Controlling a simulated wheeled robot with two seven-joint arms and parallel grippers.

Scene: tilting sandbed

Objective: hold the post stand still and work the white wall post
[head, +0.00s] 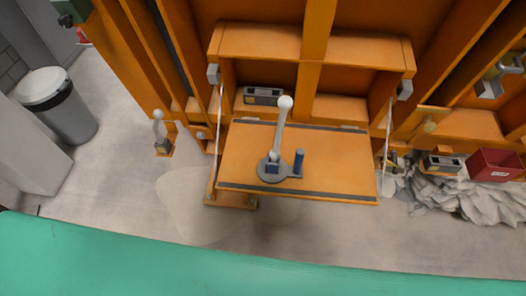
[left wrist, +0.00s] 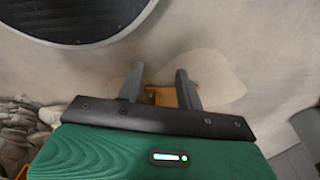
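The post stand (head: 277,178) has a round grey base with blue parts and rests on the orange fold-down board (head: 340,165). A pale grey post (head: 279,130) with a white ball top rises from it toward the cabinet. A separate white post (head: 159,129) with a ball top stands on a small orange mount at the left; I cannot tell if it is the wall post. My left gripper (left wrist: 158,82) is open in the left wrist view, with nothing visibly held. An orange piece (left wrist: 162,96) shows behind its fingers. Neither gripper shows in the head view.
The board hangs between two pale straps or rods at its sides. A grey bin (head: 67,117) stands at the left. A red box (head: 494,165) and crumpled grey material (head: 455,197) lie at the right. The floor in front of the board is largely clear.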

